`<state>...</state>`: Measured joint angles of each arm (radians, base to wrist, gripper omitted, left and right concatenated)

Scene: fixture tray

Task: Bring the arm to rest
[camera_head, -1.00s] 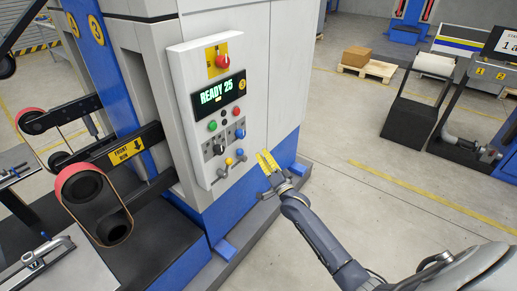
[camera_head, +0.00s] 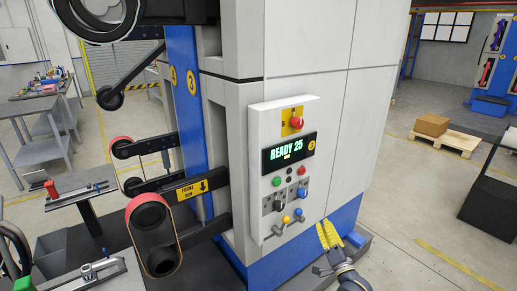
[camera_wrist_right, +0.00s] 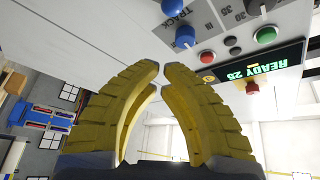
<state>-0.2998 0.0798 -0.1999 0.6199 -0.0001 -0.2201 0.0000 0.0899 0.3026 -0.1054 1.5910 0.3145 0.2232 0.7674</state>
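My right gripper (camera_head: 328,229) has yellow ribbed fingers. In the head view it is at the lower middle, to the right of the lower knobs of the control panel (camera_head: 257,150). In the right wrist view its two fingertips (camera_wrist_right: 161,67) come together with only a thin gap, and nothing is held between them. The panel's display (camera_head: 288,152) reads "READY 25". The panel shows upside down at the top right of the wrist view, behind the fingers. My left gripper is in neither view.
The panel is on a tall grey and blue machine (camera_head: 305,85). Belt rollers (camera_head: 152,235) stick out at its left. A workbench (camera_head: 40,105) stands at the far left. At the right are a box (camera_head: 432,125) on a pallet (camera_head: 447,142) and open floor.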

